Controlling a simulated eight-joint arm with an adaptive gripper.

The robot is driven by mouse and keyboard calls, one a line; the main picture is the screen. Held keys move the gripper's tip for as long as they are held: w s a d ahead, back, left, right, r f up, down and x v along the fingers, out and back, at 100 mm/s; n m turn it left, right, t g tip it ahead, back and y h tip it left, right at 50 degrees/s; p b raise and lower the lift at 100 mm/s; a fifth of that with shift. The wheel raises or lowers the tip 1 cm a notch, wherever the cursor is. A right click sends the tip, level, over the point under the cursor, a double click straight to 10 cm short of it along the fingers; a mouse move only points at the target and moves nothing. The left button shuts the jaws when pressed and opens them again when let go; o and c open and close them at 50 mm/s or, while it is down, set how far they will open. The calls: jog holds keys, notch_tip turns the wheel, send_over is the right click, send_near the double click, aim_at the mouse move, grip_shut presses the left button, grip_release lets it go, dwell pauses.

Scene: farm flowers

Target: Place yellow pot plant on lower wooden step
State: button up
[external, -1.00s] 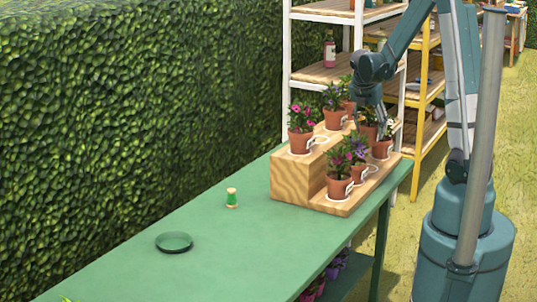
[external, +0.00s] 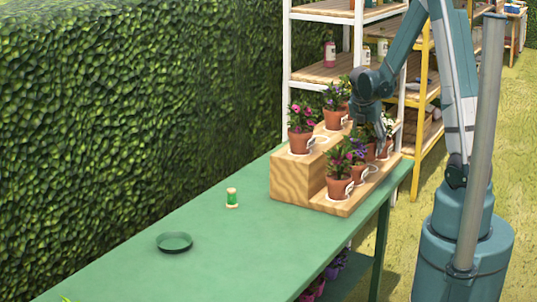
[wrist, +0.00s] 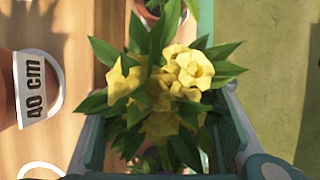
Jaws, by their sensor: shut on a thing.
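The yellow pot plant shows in the wrist view as yellow flowers (wrist: 170,85) with green leaves, between the two fingers of my gripper (wrist: 165,130). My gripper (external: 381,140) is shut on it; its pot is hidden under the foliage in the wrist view. In the external view my gripper is low over the far part of the two-step wooden stand. The lower wooden step (external: 328,206) faces the right side of the table. I cannot tell whether the held pot touches it.
Potted plants with pink flowers (external: 301,143) and purple flowers stand close by on both steps. A pot with a "40 cm" tag (wrist: 36,85) is left of my gripper.

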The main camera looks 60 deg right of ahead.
aim_at(369, 151)
jog(key=shift+f+b, duration=0.45)
jog(key=shift+f, duration=1.4)
jog(key=shift+f, duration=0.1)
jog(key=o, duration=0.8)
jog(key=shift+c, duration=0.2)
jog(key=shift+o, duration=0.5)
jog(key=shift+r, duration=0.25)
jog(key=p+v, duration=0.2)
jog(key=v, duration=1)
jog(key=shift+f, duration=0.15)
jog(key=shift+a, duration=0.1)
